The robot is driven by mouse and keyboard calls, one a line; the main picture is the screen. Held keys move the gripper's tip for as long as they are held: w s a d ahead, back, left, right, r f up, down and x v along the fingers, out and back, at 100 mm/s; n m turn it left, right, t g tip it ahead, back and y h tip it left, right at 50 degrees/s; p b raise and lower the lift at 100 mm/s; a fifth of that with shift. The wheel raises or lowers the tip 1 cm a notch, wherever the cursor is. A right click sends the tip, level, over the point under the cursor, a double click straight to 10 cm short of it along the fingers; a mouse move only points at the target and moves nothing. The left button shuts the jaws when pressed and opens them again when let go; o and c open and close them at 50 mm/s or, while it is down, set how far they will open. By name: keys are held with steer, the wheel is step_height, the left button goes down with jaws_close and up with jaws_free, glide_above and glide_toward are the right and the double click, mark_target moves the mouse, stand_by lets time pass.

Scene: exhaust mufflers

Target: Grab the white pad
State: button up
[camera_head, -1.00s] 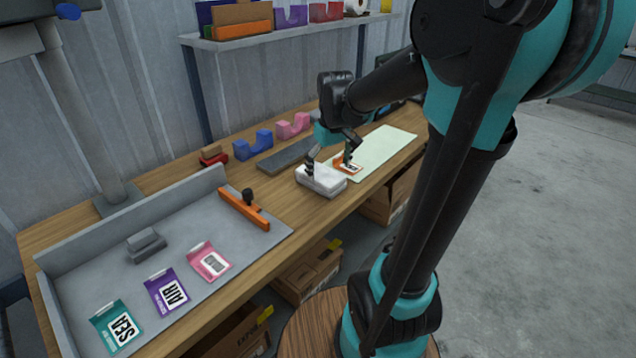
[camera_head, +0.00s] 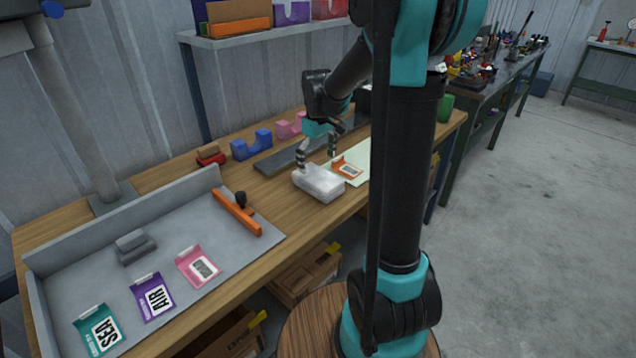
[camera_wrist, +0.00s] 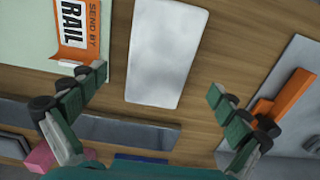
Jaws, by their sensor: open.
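The white pad (camera_head: 319,183) lies on the wooden table near its front edge, left of an orange "RAIL" card. In the wrist view the white pad (camera_wrist: 168,54) is a pale rounded block at the upper middle. My gripper (camera_head: 317,155) is open above the table, just behind the pad. In the wrist view my gripper's fingers (camera_wrist: 157,98) are spread wide and empty, one on each side of the pad's width and short of its near end. The fingers do not visibly touch the pad.
The orange "RAIL" card (camera_wrist: 78,27) lies on a pale green mat (camera_wrist: 22,62) beside the pad. A dark grey bar (camera_head: 283,157) lies behind it. A grey tray (camera_head: 190,290) with an orange-handled tool (camera_head: 236,212) and several cards stands to the left. Bare wood surrounds the pad.

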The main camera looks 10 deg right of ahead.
mark_target(318, 176)
steer(key=shift+s+d+f, duration=0.1)
steer(key=shift+f, duration=3.3)
steer(key=c, duration=0.9)
